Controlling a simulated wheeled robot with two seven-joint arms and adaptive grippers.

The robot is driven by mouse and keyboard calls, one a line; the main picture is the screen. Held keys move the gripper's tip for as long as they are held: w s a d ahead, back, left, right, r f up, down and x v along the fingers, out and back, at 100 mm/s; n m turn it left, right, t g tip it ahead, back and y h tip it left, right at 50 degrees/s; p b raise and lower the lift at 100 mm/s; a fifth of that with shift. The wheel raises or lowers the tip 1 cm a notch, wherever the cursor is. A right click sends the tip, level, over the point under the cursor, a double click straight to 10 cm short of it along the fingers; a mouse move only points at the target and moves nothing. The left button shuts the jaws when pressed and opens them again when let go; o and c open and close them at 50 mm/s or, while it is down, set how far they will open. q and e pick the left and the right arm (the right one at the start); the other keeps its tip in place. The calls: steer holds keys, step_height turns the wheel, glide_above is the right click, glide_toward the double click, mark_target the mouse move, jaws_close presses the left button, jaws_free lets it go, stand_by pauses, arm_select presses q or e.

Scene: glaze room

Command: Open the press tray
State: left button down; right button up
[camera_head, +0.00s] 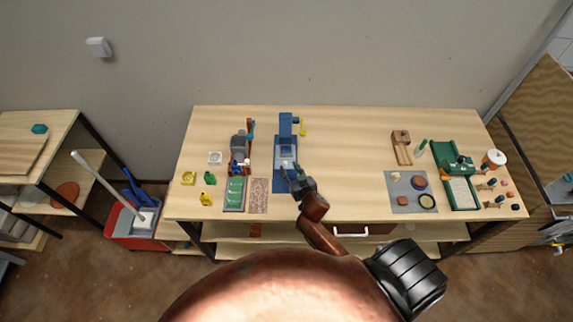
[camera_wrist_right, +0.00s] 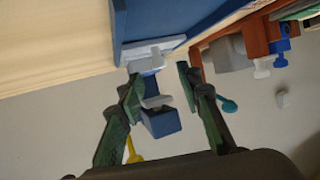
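The blue press (camera_head: 286,126) stands near the middle of the table, with a tall upright at the back and a long base in front. A pale grey tray-like part (camera_head: 287,152) sits on its base; the pale part also shows in the right wrist view (camera_wrist_right: 148,52). My right gripper (camera_head: 291,172) is over the front of the press base. In the right wrist view its two green fingers (camera_wrist_right: 159,74) are apart, with press parts showing between and beyond them. I cannot tell whether they touch the tray. My left gripper is out of view.
Left of the press are a grey and red device (camera_head: 240,146), a green tray (camera_head: 234,194) and a speckled mat (camera_head: 258,196). A yellow tool (camera_head: 303,127) lies close right of it. The table right of it is clear up to the grey mat (camera_head: 400,203).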

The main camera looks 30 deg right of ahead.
mark_target(285, 163)
steer(key=shift+x, duration=2.2)
steer(key=shift+c, duration=0.3)
jaws_close()
